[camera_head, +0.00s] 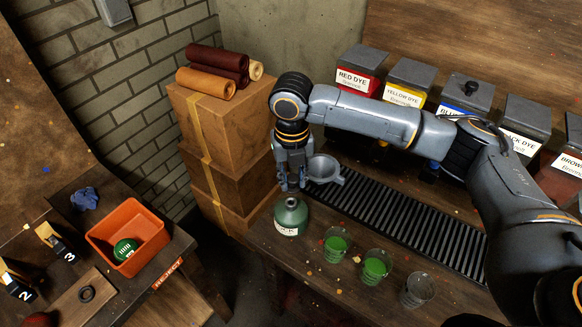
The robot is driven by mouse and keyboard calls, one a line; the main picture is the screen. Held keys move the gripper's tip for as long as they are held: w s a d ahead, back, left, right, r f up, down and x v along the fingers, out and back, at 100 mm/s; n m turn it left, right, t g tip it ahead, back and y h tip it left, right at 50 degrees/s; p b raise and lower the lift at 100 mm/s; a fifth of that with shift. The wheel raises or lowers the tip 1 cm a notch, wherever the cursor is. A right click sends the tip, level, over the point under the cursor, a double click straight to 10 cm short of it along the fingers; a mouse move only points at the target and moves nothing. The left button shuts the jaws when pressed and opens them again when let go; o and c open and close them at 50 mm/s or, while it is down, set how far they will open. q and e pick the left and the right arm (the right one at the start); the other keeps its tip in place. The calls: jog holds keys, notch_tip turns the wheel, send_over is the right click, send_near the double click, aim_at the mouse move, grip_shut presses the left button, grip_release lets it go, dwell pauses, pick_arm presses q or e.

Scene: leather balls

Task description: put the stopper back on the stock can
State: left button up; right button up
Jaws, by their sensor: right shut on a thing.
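The stock can (290,218) is a round green can with a pale label, upright on the bench near its left end. My right gripper (291,187) points down just above the can's neck. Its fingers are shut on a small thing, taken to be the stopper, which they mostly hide. I cannot tell whether the stopper touches the can's mouth. My left gripper is not in view.
A grey funnel-like cup (325,169) is close beside the gripper. Green-filled glasses (376,267) and a clear glass (418,290) stand right of the can. Dye tanks (408,82) line the back. Boxes (208,115) are stacked left; an orange bin (103,235) holds a green ball.

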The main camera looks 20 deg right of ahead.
aim_at(291, 187)
jog(key=shift+w+a+r+n, duration=0.1)
jog(key=shift+w+n, duration=0.3)
jog(key=shift+n, duration=0.8)
notch_tip(291, 187, down, 4)
jog(key=b, duration=0.5)
jog(key=shift+f, duration=1.15)
jog(key=shift+p, duration=0.9)
jog(key=shift+f+p, duration=0.15)
jog(key=shift+p, duration=0.3)
dwell(0.3)
jog(key=shift+p, duration=0.45)
dwell(0.3)
dwell(0.4)
jog(key=o, duration=1.1)
